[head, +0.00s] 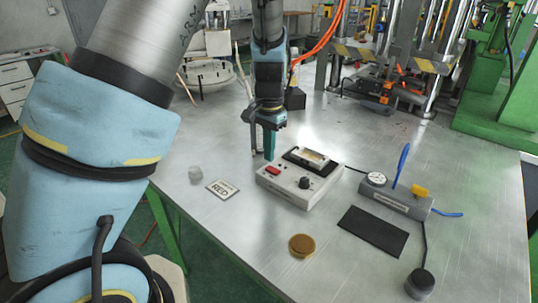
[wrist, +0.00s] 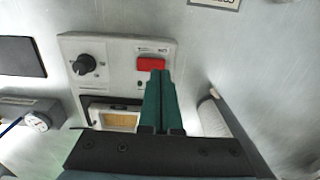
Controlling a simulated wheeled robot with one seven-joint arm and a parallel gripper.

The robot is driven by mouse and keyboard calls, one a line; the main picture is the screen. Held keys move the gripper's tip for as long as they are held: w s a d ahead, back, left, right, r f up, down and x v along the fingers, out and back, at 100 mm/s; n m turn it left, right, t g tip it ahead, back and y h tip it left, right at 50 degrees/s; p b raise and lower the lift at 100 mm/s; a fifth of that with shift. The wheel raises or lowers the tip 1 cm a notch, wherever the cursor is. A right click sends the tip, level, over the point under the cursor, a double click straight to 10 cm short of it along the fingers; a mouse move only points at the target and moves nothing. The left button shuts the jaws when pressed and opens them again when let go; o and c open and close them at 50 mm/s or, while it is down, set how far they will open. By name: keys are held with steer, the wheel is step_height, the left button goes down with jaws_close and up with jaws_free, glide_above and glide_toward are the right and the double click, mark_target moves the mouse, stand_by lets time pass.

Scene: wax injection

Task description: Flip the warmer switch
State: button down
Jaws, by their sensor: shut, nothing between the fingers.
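The warmer (head: 301,185) is a pale box on the metal table, with a black knob (head: 305,182) and a red rocker switch (head: 273,170) on its front panel. The switch also shows in the wrist view (wrist: 151,63), just beyond my green fingertips, which overlap its lower edge in the picture. My gripper (head: 269,155) is shut and empty, pointing down at the left back side of the warmer. It also shows in the wrist view (wrist: 160,75). I cannot tell whether the fingertips touch the switch, nor which way the switch is set.
A card marked RED (head: 222,189) and a small pale lump (head: 196,173) lie left of the warmer. A gold disc (head: 302,245) lies in front. A dark mat (head: 373,231) and a grey device with a gauge (head: 397,201) are at right. The front table area is mostly clear.

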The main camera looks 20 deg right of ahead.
mark_target(268, 167)
steer(key=shift+f, duration=1.25)
steer(key=shift+f, duration=0.25)
steer(key=shift+s+r, duration=0.1)
steer(key=shift+s, duration=0.05)
steer(key=shift+s+d+r, duration=0.25)
steer(key=shift+s+d, duration=0.1)
steer(key=shift+s, duration=0.2)
step_height(268, 167, up, 4)
steer(key=p, duration=0.3)
steer(key=shift+w+r+p, duration=0.1)
steer(key=shift+p, duration=0.3)
step_height(268, 167, up, 10)
steer(key=b, duration=0.3)
